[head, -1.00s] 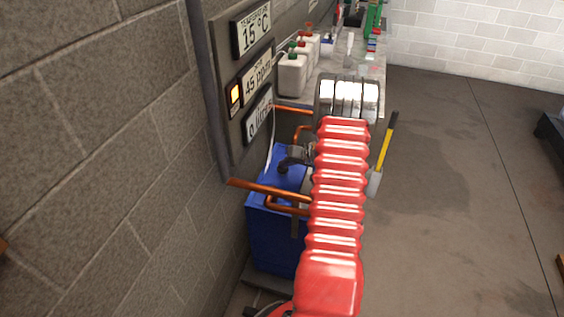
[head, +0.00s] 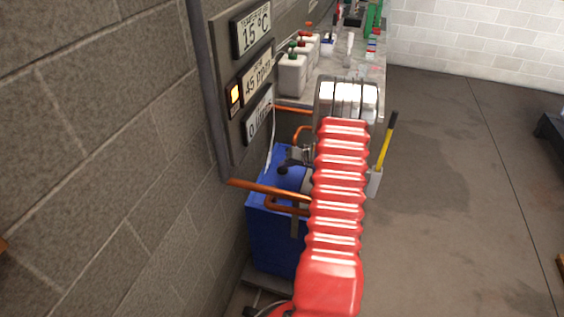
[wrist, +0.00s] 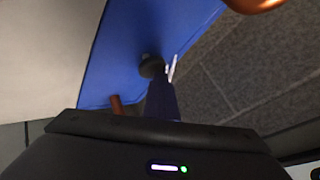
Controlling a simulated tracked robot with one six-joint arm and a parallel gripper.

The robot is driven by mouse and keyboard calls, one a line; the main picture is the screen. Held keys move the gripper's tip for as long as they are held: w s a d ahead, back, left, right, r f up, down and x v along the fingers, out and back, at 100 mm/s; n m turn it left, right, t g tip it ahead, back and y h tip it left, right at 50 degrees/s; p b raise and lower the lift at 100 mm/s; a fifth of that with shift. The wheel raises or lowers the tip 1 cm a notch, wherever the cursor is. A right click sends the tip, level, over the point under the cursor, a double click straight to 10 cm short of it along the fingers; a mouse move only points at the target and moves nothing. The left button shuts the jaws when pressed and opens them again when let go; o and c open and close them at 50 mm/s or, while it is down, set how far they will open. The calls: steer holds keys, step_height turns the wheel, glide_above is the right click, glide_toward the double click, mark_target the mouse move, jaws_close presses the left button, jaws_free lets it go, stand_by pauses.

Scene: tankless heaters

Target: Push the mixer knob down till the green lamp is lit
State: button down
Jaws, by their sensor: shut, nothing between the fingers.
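The mixer knob (head: 283,170) is a small black ball on a short lever, above the blue unit (head: 275,232) in the head view. The knob also shows in the wrist view (wrist: 151,66), just beyond the tip of my gripper (wrist: 162,90). My gripper's fingers are shut and empty, pointing toward the knob. I cannot tell whether they touch it. The lit lamp (head: 235,94) on the wall panel glows amber; I see no green lamp lit there.
The grey wall panel (head: 226,140) carries displays, one reading 15 °C. Copper pipes (head: 268,189) cross near the blue unit. A yellow-handled tool (head: 385,148) stands right of my arm. The floor at right is largely open.

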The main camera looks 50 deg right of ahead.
steer(key=shift+r, duration=2.95)
step_height(320, 180, up, 5)
glide_above(285, 171)
steer(key=shift+w+d, duration=0.1)
steer(key=shift+w, duration=0.05)
stand_by(0.3)
